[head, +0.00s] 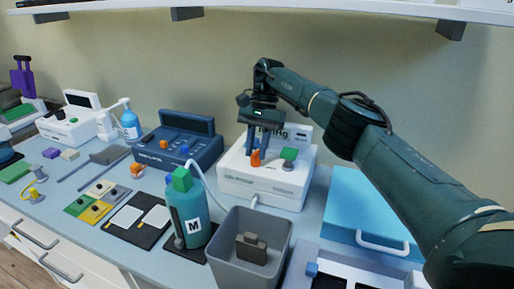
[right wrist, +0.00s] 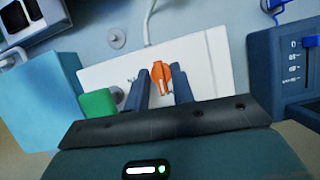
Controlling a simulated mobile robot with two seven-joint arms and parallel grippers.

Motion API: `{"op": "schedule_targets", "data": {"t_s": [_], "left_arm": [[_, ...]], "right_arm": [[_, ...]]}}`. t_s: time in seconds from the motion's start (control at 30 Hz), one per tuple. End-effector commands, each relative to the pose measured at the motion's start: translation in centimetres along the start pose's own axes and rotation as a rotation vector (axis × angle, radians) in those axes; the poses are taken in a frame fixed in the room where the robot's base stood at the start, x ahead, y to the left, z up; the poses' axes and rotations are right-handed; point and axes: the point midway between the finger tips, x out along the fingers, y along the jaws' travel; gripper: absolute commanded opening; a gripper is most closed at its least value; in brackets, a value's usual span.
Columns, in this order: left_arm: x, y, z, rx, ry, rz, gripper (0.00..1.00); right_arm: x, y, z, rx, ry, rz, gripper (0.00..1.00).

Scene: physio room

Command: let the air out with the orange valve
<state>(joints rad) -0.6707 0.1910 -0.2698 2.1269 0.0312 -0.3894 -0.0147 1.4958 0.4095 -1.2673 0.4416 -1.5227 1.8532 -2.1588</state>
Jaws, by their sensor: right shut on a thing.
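The orange valve (head: 256,158) stands on the top of a white machine (head: 262,185). My right gripper (head: 258,148) reaches down over it from behind, its fingers on either side of the valve. In the right wrist view the orange valve (right wrist: 161,76) sits between the two dark fingers of my right gripper (right wrist: 161,82), which is shut on it. A green block-shaped knob (head: 289,153) is beside the valve on the same machine; it also shows in the right wrist view (right wrist: 98,103). My left gripper is not in view.
A teal bottle marked M (head: 187,212) and a grey bin (head: 228,263) stand in front of the white machine. A dark blue machine (head: 178,147) is to its left, a light blue box (head: 365,210) to its right. A shelf (head: 350,12) runs above.

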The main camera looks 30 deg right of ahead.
Motion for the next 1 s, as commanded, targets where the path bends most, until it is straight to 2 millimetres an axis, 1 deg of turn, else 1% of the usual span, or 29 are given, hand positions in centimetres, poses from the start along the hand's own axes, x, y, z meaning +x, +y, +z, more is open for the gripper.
{"op": "schedule_targets", "data": {"t_s": [0.3,0.73,0.77,0.8,0.83,1.0], "left_arm": [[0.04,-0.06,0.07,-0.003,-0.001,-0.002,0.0],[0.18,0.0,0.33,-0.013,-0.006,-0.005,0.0],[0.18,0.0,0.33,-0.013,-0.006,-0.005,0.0],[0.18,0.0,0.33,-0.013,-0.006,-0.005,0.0],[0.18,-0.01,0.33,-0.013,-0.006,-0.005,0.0],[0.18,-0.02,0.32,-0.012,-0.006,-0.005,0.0]], "right_arm": [[-0.08,-0.1,0.04,-0.075,0.002,0.03,0.01],[-0.07,-0.07,0.01,-0.081,0.002,0.032,0.01],[-0.07,-0.07,0.01,-0.081,0.002,0.032,0.27],[-0.07,-0.07,0.01,-0.081,0.002,0.032,0.3],[-0.06,-0.07,0.01,-0.081,0.002,0.032,0.31],[-0.04,-0.06,0.0,-0.08,0.002,0.032,0.31]]}}
